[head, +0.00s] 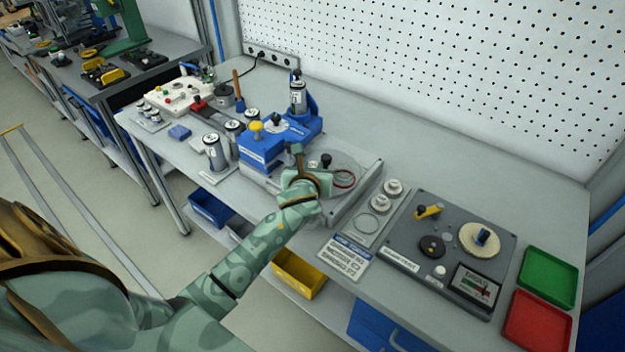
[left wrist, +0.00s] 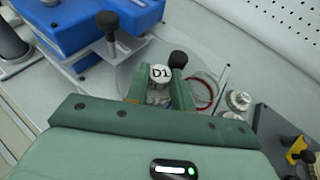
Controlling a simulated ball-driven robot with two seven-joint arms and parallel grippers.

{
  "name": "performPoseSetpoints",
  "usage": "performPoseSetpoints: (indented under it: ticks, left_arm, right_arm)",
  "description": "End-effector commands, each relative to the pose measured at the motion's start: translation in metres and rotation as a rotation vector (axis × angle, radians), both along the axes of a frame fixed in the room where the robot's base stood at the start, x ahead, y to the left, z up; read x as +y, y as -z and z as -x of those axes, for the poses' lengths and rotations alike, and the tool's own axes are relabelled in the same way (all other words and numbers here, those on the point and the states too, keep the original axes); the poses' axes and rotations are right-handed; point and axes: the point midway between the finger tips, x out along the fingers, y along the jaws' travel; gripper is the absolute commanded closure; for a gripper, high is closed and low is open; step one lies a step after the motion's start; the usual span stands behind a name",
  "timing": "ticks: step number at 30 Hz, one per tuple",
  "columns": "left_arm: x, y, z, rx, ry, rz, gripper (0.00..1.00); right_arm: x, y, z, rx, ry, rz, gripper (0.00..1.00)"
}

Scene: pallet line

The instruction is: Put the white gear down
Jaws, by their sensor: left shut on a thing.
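My left gripper (left wrist: 160,92) is shut on a small piece with a round white top marked D1 (left wrist: 160,73). Its lower part is between the fingers, so I cannot tell whether it has gear teeth. In the head view my left gripper (head: 318,180) is over the grey plate beside the blue fixture (head: 265,145), and hides the piece. My right gripper is not in view.
A black knob (head: 326,160) and a red ring (head: 344,178) are close by my left gripper. Small pale round parts (head: 393,187) lie on a strip to the right. Green (head: 550,277) and red (head: 537,322) trays are at the far right. Labelled cylinders (head: 215,152) stand left.

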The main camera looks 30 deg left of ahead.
Motion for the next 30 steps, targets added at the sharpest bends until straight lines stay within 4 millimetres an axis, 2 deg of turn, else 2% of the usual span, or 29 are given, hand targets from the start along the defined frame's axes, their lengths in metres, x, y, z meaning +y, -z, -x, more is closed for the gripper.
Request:
performPoseSetpoints:
  ticks: [1, 4, 15, 16, 18, 28, 30]
  left_arm:
    - [0.000, 0.015, 0.000, 0.005, -0.001, 0.001, 0.98]
    - [-0.001, 0.031, 0.001, 0.004, 0.000, 0.001, 0.98]
    - [-0.001, 0.033, 0.001, 0.002, 0.001, -0.001, 0.98]
    - [-0.001, 0.033, 0.001, 0.001, 0.000, 0.000, 0.71]
    - [-0.001, 0.033, 0.001, 0.001, 0.000, 0.000, 0.54]
    - [-0.001, 0.029, 0.001, 0.001, 0.000, 0.000, 0.54]
    - [-0.004, 0.025, 0.008, 0.001, 0.001, 0.000, 0.54]
  right_arm:
    - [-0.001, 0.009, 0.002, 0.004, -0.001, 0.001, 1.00]
    - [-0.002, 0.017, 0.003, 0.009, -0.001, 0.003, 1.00]
    - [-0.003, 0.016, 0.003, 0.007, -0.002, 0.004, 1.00]
    - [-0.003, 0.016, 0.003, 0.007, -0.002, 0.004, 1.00]
    - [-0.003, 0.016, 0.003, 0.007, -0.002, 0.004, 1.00]
    - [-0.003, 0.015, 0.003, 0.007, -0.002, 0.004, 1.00]
    - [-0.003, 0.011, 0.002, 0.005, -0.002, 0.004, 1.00]
